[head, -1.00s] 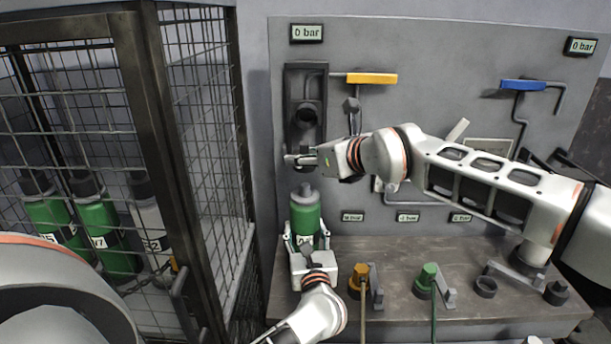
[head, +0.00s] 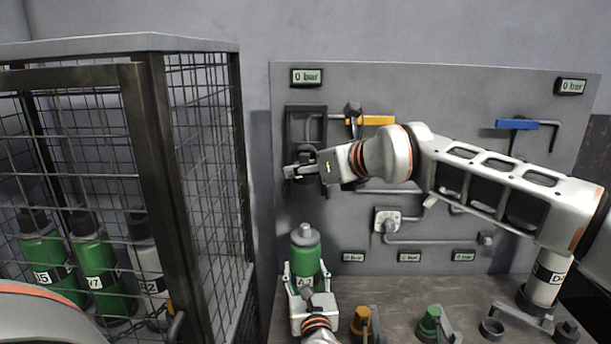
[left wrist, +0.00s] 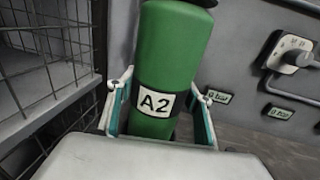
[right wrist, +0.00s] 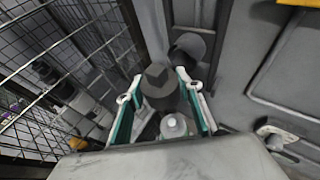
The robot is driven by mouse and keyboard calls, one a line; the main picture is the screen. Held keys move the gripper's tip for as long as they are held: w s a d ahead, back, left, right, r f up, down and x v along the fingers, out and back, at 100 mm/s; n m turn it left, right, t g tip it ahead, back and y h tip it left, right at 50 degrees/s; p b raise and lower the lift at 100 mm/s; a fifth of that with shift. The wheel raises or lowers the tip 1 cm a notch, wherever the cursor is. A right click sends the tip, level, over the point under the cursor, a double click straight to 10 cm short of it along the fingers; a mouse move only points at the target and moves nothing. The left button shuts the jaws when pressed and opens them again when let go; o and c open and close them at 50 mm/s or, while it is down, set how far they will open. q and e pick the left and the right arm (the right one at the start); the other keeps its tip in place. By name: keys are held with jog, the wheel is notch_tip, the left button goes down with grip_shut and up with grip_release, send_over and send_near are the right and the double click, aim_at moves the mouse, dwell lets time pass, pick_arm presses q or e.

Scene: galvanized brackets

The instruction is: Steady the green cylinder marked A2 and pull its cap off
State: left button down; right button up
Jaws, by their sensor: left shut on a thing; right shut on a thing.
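The green cylinder marked A2 (head: 306,260) stands upright at the panel, with its grey neck bare on top. My left gripper (head: 305,278) is shut around its lower body; the left wrist view shows the fingers on both sides of the A2 label (left wrist: 156,103). My right gripper (head: 303,170) is above the cylinder, shut on the dark cap (right wrist: 160,85). In the right wrist view the cap is between the fingers, apart from the cylinder's pale neck (right wrist: 173,125) below. In the head view the right gripper largely hides the cap.
A mesh cage (head: 150,75) with other cylinders, two green (head: 95,265) and one white, stands at the left. The grey panel (head: 440,90) behind carries pipes, a yellow handle (head: 375,120) and a blue handle (head: 517,124). Green and orange fittings stand on the bench to the right.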

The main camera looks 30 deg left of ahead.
dwell(0.3)
pick_arm(q)
jog(key=c, duration=0.9)
grip_release()
jog(key=shift+o, duration=0.2)
jog(key=v, duration=1.2)
